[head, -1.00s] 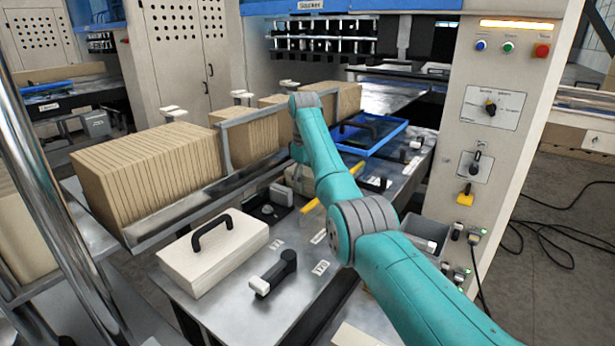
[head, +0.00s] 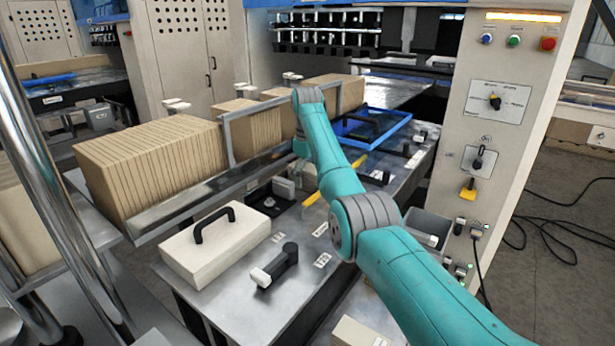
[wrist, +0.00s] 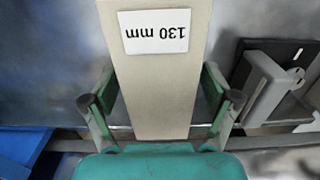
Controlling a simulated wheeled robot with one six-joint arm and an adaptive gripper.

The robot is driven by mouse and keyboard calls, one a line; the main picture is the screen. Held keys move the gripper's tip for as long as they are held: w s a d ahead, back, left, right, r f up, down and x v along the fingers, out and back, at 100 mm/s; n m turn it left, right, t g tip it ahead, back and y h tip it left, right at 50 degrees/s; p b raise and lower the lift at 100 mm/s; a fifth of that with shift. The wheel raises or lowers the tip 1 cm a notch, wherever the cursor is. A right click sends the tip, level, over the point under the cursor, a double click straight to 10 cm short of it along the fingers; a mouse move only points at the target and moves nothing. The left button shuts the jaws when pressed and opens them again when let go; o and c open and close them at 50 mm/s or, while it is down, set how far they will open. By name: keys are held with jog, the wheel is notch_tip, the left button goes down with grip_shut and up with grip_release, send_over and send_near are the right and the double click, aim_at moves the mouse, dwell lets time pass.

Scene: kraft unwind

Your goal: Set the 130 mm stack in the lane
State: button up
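The 130 mm stack (wrist: 158,100) is a pale, straight-sided block with a white label reading "130 mm", upside down in the wrist view. My gripper (wrist: 160,80) has one finger on each side of it, and the fingertips appear to meet its sides. In the head view my teal arm reaches over the metal table (head: 215,300), and its wrist hides most of the gripper and stack. I cannot tell which part is the lane.
A rail (head: 190,205) runs along brown sheet stacks (head: 150,165) at left. A cream box with a black handle (head: 215,245), a black lever (head: 275,268), a blue tray (head: 385,135) and a grey bin (head: 428,225) stand around the arm. A control panel (head: 500,105) rises at right.

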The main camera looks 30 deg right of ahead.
notch_tip(320, 180, up, 12)
jog(key=shift+r, duration=0.1)
dwell(0.6)
